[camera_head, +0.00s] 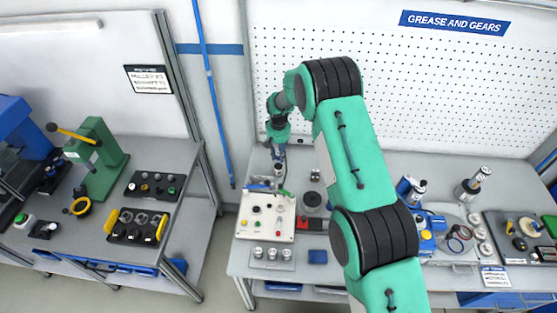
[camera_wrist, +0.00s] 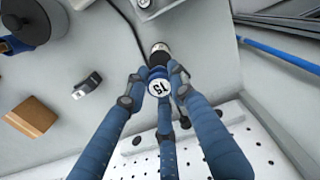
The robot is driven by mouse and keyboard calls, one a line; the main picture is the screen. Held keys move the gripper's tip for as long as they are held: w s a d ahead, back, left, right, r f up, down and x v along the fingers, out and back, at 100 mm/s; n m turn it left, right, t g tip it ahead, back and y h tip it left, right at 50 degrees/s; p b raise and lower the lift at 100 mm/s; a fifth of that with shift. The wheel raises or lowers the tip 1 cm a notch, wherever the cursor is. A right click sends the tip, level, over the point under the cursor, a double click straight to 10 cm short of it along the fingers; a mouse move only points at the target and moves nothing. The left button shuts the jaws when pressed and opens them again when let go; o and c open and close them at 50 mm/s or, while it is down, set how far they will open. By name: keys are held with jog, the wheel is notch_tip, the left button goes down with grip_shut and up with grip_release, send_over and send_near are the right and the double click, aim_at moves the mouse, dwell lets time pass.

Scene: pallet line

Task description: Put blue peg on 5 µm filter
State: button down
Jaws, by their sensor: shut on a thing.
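My gripper (camera_wrist: 157,80) has its blue fingers closed around a small round piece with a blue side and a white top marked with dark characters, which looks like the blue peg (camera_wrist: 159,90). In the head view my gripper (camera_head: 279,150) is at the back left of the right bench, close to the pegboard, and the held piece is too small to make out. A short dark and whitish cylinder (camera_wrist: 160,50) stands just beyond the fingertips in the wrist view; I cannot tell whether the peg touches it. I cannot read any 5 µm label.
A white panel with coloured knobs (camera_head: 256,209) stands in front of my gripper. Silver caps on a grey plate (camera_head: 272,253) and a blue block (camera_head: 317,257) lie nearer.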

aim_at(278, 160)
jog(key=shift+f, duration=0.1)
dwell(0.3)
jog(key=shift+f+p, duration=0.45)
jog(key=shift+f, duration=1.2)
jog(key=shift+f, duration=0.2)
jog(key=c, duration=1.5)
grip_release()
jog(key=shift+o, duration=0.2)
jog(key=shift+r, duration=0.2)
notch_tip(278, 160, up, 12)
jog(key=shift+f+b, duration=0.2)
jog(key=shift+b, duration=0.85)
jog(key=shift+r, duration=0.2)
jog(key=shift+r, duration=0.1)
